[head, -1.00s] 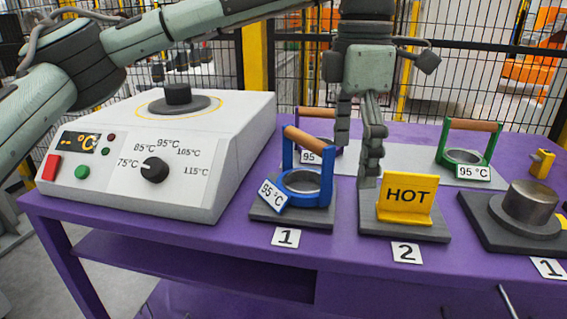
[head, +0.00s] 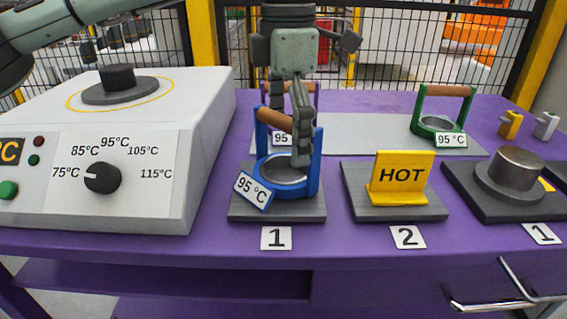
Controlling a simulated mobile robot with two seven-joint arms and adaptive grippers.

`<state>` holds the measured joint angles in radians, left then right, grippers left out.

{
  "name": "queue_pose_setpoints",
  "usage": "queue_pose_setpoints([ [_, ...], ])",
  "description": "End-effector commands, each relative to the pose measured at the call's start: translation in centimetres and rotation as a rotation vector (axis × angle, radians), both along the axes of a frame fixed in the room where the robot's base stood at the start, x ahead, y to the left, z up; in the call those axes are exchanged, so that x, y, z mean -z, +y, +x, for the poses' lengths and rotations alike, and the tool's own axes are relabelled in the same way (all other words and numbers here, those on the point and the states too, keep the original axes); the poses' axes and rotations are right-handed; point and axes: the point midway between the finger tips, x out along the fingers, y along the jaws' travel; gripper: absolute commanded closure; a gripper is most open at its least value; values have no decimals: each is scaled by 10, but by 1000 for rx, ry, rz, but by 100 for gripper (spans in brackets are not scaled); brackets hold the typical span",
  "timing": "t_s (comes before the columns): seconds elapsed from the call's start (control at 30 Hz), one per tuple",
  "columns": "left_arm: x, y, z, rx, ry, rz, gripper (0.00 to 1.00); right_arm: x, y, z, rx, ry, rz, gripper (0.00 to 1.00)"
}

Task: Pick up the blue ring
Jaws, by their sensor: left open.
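The blue ring (head: 284,188) sits on the grey plate (head: 245,210) marked 1. It has two blue posts, a brown wooden handle bar (head: 273,119) and a tilted "95 °C" tag (head: 253,191). My left gripper (head: 300,150) points down at the ring, in front of part of the handle's right end and the ring's far rim. Its fingers are open; I cannot tell whether they touch the handle. My right gripper is not in view.
A yellow HOT sign (head: 402,178) stands on plate 2 just right. A green ring (head: 437,126) and a purple ring (head: 306,92) stand behind. A heater box (head: 120,180) is left; a metal cylinder (head: 516,168) sits right. The purple table's (head: 350,240) front strip is mostly clear.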

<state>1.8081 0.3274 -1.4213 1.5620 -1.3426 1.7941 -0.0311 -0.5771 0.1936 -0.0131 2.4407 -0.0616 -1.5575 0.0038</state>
Motion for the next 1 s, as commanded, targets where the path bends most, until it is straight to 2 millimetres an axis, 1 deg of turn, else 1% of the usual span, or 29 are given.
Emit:
queue_pose_setpoints([
  [0.3,43,1,0,-2,1,0,0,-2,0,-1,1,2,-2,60],
  [0.4,47,0,0,-1,1,0,0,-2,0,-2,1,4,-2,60],
  [0.57,47,0,0,-1,0,0,1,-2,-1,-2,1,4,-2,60],
  [1.0,47,0,0,-1,0,0,56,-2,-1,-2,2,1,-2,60],
])
